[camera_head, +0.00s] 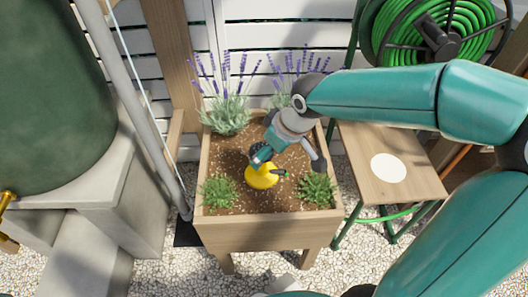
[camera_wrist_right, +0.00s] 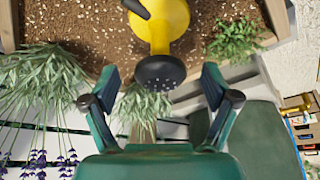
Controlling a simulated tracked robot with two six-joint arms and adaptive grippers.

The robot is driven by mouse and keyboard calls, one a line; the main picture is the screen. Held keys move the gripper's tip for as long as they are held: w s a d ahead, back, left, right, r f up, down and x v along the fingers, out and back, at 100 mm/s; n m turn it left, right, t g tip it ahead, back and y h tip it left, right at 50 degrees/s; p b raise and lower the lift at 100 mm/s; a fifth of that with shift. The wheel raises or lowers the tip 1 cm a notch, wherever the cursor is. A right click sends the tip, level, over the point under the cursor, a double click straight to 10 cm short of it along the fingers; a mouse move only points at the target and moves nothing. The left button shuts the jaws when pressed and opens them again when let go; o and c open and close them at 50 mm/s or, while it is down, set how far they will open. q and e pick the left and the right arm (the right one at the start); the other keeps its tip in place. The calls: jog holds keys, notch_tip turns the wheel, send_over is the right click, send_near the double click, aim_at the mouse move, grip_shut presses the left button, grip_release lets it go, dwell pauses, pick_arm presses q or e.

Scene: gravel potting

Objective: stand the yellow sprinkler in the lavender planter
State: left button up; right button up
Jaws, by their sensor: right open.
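The yellow sprinkler (camera_head: 262,178) stands on the soil inside the wooden lavender planter (camera_head: 266,229), between two low green plants near the front. In the right wrist view the yellow body (camera_wrist_right: 168,22) shows at the top, and its black perforated spout head (camera_wrist_right: 160,72) points toward my gripper. My right gripper (camera_head: 262,156) is over the soil right behind the sprinkler. In the wrist view its two fingers (camera_wrist_right: 160,76) are spread apart on either side of the spout head, with gaps on both sides. My left gripper is not in view.
Lavender (camera_head: 227,105) grows at the planter's back. A small wooden table (camera_head: 357,147) with a white disc (camera_head: 388,168) stands to the right, below a green hose reel (camera_head: 436,35). A green tank (camera_head: 45,90) on a concrete base is at left. Gravel covers the ground.

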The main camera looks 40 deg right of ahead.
jog(key=p+v, duration=0.2)
jog(key=v, duration=0.6)
jog(key=shift+s+r+p, duration=0.1)
jog(key=shift+r+p, duration=0.05)
jog(key=shift+p, duration=0.2)
